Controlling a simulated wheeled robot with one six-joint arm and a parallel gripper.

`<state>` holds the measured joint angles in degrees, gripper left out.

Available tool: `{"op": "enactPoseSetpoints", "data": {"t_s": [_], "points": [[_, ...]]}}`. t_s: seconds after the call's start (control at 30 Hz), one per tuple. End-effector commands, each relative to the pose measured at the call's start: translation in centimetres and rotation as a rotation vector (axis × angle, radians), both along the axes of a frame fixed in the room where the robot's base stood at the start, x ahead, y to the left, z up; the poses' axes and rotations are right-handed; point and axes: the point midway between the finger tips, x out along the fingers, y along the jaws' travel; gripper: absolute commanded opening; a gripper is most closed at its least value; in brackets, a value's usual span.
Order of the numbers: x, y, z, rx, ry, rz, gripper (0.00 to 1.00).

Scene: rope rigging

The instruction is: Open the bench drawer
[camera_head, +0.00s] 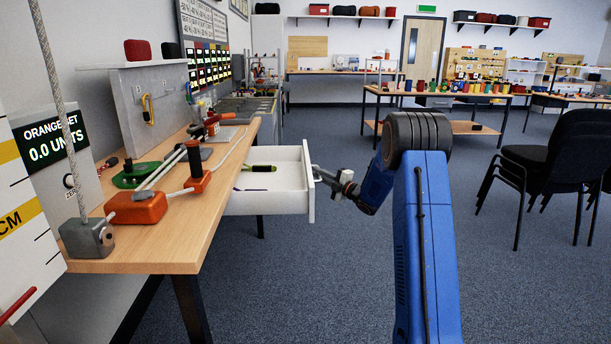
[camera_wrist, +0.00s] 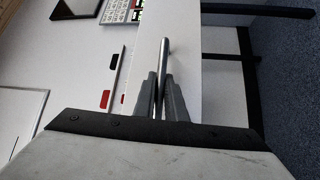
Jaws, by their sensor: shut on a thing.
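The white bench drawer (camera_head: 308,203) stands pulled out from the right side of the wooden bench (camera_head: 190,232) in the head view. A green and black tool and a small blue item lie inside it. My gripper (camera_head: 319,176) is at the drawer's front face. In the wrist view, the fingers of my gripper (camera_wrist: 161,95) are shut on the metal bar handle (camera_wrist: 164,55). The white drawer front (camera_wrist: 187,30) shows behind the handle.
Rope gear, including an orange block (camera_head: 137,207) and a grey block (camera_head: 87,238), sits on the bench top. Black chairs (camera_head: 560,165) stand at the right. Blue carpet floor is clear around my arm.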

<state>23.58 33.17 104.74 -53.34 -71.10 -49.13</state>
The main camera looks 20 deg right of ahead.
Motion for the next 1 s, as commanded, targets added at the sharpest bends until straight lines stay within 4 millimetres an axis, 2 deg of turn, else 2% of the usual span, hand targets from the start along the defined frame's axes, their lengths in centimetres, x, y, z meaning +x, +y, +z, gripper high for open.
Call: {"op": "enactPoseSetpoints", "data": {"t_s": [0.2,0.63,0.67,0.7,1.0], "points": [[-0.5,-1.7,-0.1,0.000,0.002,-0.001,0.00],[-0.6,-2.0,-0.1,0.000,0.002,-0.001,0.00],[-0.6,-2.0,-0.1,0.000,0.002,-0.001,0.13],[-0.6,-2.0,-0.1,0.000,0.002,-0.001,0.18],[-0.7,-2.0,-0.1,0.000,0.002,-0.001,0.18]]}}
